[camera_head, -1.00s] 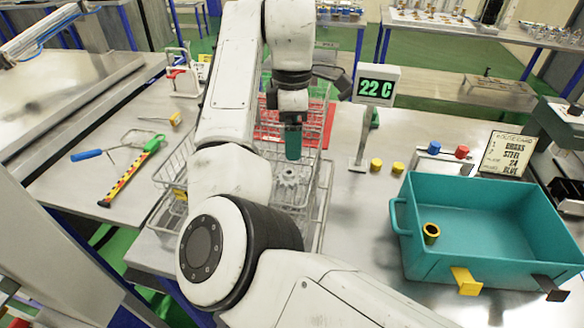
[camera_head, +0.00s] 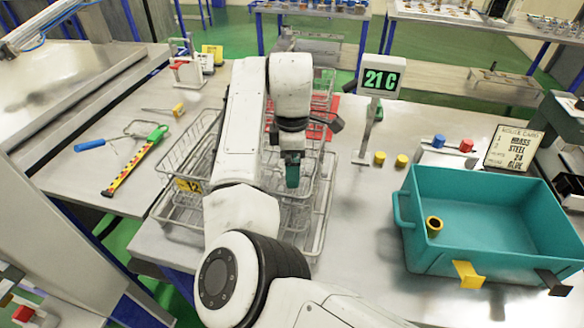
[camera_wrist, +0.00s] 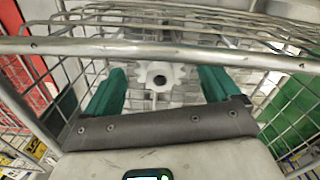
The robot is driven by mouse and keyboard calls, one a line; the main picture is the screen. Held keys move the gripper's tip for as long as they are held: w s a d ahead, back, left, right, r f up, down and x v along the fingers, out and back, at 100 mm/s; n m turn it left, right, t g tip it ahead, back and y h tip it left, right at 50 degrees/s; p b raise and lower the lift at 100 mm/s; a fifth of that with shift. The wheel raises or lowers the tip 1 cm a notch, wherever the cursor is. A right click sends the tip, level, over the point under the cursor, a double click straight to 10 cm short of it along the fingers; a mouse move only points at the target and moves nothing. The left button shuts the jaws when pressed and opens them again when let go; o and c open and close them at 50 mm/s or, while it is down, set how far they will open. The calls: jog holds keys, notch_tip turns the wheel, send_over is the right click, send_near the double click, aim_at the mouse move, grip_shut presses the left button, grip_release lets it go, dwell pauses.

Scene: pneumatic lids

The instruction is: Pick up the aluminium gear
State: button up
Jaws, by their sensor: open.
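The aluminium gear (camera_wrist: 160,75) is a grey toothed wheel with a dark centre hole. In the wrist view it lies between and slightly beyond the two teal fingertips of my gripper (camera_wrist: 163,84), with a visible gap on each side. My gripper is open and down inside a wire basket (camera_wrist: 160,46), whose thick rim crosses the wrist view. In the head view my gripper (camera_head: 292,176) is seen from the side over the basket. The gear cannot be made out there, behind the gripper and wires.
Another wire basket with a yellow tag marked 12 (camera_head: 188,185) stands on the left. A display post reading 21 C (camera_head: 380,80) rises behind to the right. A teal bin (camera_head: 470,262) with a brass bushing (camera_head: 434,227) stands at right. Basket wires closely surround my gripper.

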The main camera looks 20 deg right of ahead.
jog(key=c, duration=1.2)
jog(key=shift+r, duration=0.2)
